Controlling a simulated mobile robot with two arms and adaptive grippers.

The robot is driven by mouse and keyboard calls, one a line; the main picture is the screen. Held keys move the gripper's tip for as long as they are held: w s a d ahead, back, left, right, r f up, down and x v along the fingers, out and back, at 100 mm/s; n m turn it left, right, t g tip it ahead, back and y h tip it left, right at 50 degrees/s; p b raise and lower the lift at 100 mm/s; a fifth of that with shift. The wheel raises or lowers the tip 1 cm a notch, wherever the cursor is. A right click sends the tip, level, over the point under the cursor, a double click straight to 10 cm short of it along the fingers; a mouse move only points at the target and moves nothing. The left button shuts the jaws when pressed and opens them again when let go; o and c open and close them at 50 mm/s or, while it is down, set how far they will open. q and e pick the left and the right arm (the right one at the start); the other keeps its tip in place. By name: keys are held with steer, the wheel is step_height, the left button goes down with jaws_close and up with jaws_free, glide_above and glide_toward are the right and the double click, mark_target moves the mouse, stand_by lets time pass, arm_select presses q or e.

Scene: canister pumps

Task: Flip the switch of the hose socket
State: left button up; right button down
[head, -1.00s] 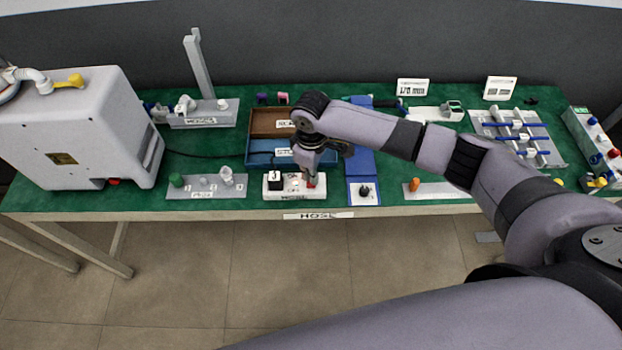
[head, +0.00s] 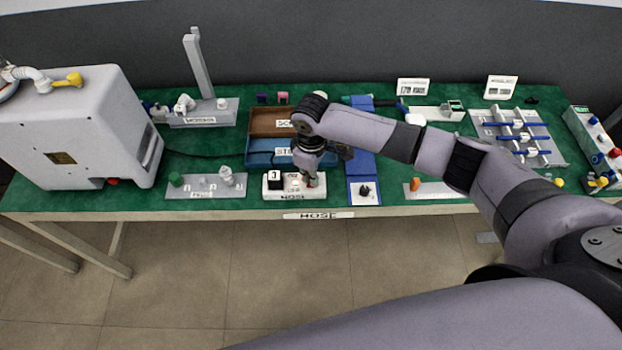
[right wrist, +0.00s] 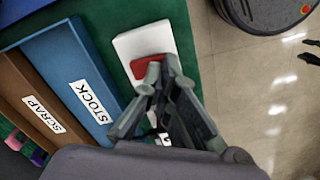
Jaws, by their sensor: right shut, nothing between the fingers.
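The hose socket is a white block (head: 272,193) with a HOSE label at the front edge of the green bench. A black plug or cube (head: 274,178) sits at its left end. Its red rocker switch (right wrist: 148,66) is near the right end and shows best in the right wrist view. My right gripper (head: 313,182) points down over this end, its fingers shut and empty. In the right wrist view, its fingertips (right wrist: 162,68) are at the switch and hide part of it. I cannot tell whether they touch it. My left gripper is out of view.
The blue STOCK tray (head: 262,160) and the brown SCRAP tray (head: 265,122) lie behind the socket. A blue-and-white stand (head: 363,193) is close on its right, and a grey PARK-like labelled plate (head: 205,192) lies to its left. A dark cable runs behind.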

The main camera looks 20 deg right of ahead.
steer(key=shift+s+f, duration=0.1)
steer(key=shift+f, duration=0.5)
stand_by(0.3)
steer(key=shift+r+p, duration=0.7)
steer(key=shift+r, duration=0.1)
step_height(320, 180, up, 6)
steer(key=p, duration=0.6)
steer(key=shift+f, duration=0.25)
steer(key=shift+f, duration=0.1)
